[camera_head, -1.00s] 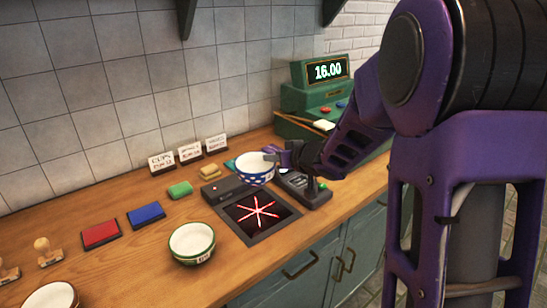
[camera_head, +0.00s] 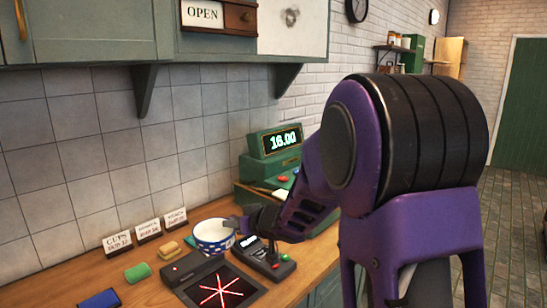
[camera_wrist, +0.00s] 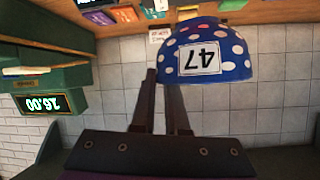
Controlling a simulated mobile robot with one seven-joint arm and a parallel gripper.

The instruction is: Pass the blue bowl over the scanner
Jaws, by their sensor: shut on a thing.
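The blue bowl (camera_head: 212,240) has white dots and a white inside. My gripper (camera_head: 238,224) is shut on its rim from the right and holds it. In the head view the bowl appears just past the far edge of the scanner (camera_head: 240,297), a dark panel with a glowing red star of lines. Its exact height above the counter is unclear. In the wrist view, which is upside down, the blue bowl (camera_wrist: 226,62) shows a white label reading 47, beside my gripper fingers (camera_wrist: 163,78). The fingertips' contact is partly hidden.
A green register (camera_head: 270,160) reading 16.00 stands at the back right. A card terminal (camera_head: 264,258) is right of the scanner. Small signs (camera_head: 148,230), a green sponge (camera_head: 138,272) and a blue pad (camera_head: 99,299) lie to the left. Cabinets hang above.

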